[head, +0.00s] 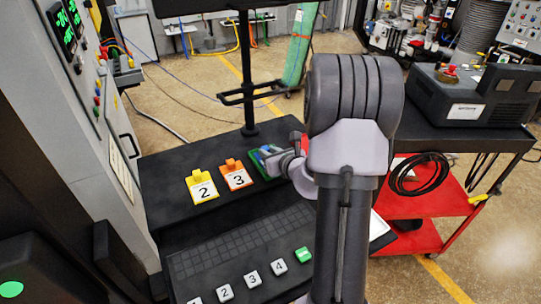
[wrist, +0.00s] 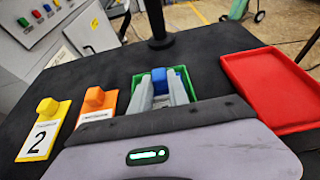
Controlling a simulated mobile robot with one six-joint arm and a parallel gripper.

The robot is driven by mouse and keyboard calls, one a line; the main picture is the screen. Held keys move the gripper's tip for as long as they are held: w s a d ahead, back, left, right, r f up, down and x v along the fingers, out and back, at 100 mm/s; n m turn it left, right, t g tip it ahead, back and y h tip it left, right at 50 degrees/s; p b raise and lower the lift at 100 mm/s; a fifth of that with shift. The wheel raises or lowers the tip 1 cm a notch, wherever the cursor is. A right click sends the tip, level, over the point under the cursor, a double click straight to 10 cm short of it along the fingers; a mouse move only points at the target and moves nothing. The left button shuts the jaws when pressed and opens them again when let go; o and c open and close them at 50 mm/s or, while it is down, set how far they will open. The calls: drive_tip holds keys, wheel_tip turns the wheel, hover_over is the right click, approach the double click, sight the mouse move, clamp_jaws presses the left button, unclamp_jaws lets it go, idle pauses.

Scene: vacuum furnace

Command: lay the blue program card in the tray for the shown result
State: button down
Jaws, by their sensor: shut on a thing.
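The blue card (head: 265,151) is in my gripper (head: 279,160), at the green tray (head: 254,158) on the black table. In the wrist view my gripper (wrist: 162,88) is shut on the blue card's handle (wrist: 159,74). The green tray's rim (wrist: 137,80) shows around the fingers there. The card is within the tray's outline; I cannot tell whether it touches the floor. The red tray (wrist: 272,82) is empty, to the right in the wrist view; my arm hides it in the head view.
A yellow card marked 2 (head: 203,188) and an orange card marked 3 (head: 237,177) lie left of the green tray. A black post (head: 248,75) rises behind. A keypad panel (head: 240,250) is in front. Green readouts (head: 66,28) are on the cabinet at left.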

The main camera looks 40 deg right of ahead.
drive_tip(key=shift+s+d+r, duration=0.1)
drive_tip(key=shift+s+r, duration=0.05)
drive_tip(key=shift+s, duration=0.15)
drive_tip(key=shift+w+a, duration=0.1)
drive_tip(key=shift+a, duration=0.15)
drive_tip(key=shift+w+a, duration=0.15)
drive_tip(key=shift+w, duration=0.05)
drive_tip(key=c, duration=1.3)
unclamp_jaws()
drive_tip(key=shift+s, duration=0.1)
drive_tip(key=shift+o, duration=0.2)
